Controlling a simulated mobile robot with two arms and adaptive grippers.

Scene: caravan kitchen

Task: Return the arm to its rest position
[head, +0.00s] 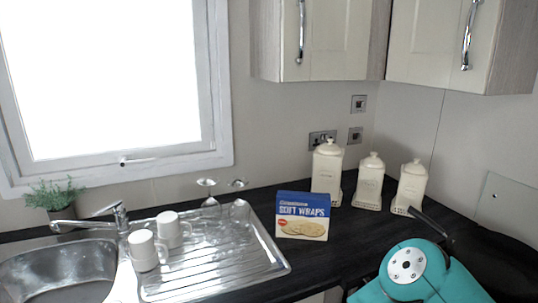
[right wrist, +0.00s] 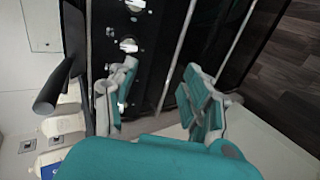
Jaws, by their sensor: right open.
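My right arm, in teal, comes up at the bottom right of the head view, beside the dark counter; its fingers are out of that view. In the right wrist view my right gripper (right wrist: 160,95) is open, its two teal-padded grey fingers wide apart with nothing between them. Beyond the fingers is a black appliance front with pale knobs (right wrist: 128,45). My left gripper is in neither view.
A black handle (head: 428,222) juts out close to my right arm. Cream canisters (head: 369,182) and a soft wraps box (head: 303,215) stand on the counter (head: 345,255). White mugs (head: 147,250) and upturned glasses are on the drainer (head: 215,284). Cupboards (head: 330,40) hang above.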

